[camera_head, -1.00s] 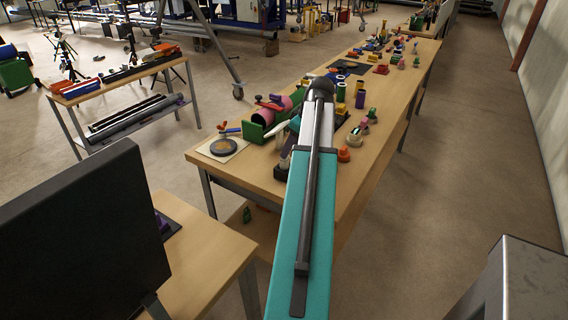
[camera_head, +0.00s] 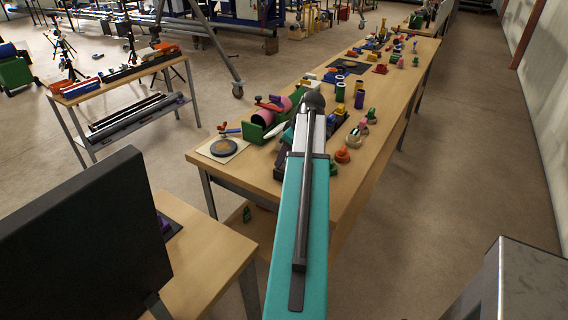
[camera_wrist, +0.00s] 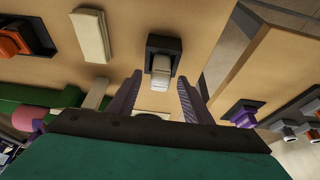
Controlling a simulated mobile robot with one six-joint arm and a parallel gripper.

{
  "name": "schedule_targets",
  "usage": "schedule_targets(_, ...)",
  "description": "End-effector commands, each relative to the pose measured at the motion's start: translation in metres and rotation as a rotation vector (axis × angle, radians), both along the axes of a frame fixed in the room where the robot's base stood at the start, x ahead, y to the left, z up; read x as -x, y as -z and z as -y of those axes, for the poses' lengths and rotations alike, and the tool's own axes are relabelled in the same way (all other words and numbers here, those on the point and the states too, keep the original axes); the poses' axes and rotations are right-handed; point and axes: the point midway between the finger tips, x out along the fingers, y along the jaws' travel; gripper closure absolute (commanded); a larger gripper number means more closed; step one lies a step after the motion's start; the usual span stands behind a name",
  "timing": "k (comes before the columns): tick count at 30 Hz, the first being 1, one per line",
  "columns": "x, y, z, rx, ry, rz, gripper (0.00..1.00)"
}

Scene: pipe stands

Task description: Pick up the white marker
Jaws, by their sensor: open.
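In the wrist view a short white upright piece, which looks like the white marker (camera_wrist: 161,70), stands in a square dark holder (camera_wrist: 164,43) on the wooden table. My gripper (camera_wrist: 160,79) has two purple ribbed fingers, spread apart, with the white piece between and slightly beyond their tips. I see no finger contact with it. In the head view my teal arm reaches over the near end of the long table (camera_head: 230,168), and the marker cannot be made out there.
A cream block (camera_wrist: 91,36) lies left of the holder in the wrist view, with an orange part in a dark tray (camera_wrist: 18,38) farther left. In the head view a green stand with a pink cylinder (camera_head: 262,117) is left of my arm. Several small coloured parts lie right.

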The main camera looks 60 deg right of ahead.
Motion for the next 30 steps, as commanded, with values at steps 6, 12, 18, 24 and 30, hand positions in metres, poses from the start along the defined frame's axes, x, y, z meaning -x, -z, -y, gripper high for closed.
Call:
schedule_targets(6,-0.0045,0.0094,-0.0005,0.001,-0.002,0.000,0.55)
schedule_targets(12,-0.0046,0.0099,-0.0004,0.001,-0.002,0.000,0.55)
schedule_targets(18,-0.0046,0.0097,-0.0005,-0.001,-0.001,0.000,0.55)
schedule_targets(24,-0.0045,0.0096,-0.0005,-0.001,-0.001,0.000,0.65)
schedule_targets(30,-0.0044,0.0096,-0.0005,-0.001,-0.001,0.000,0.99)
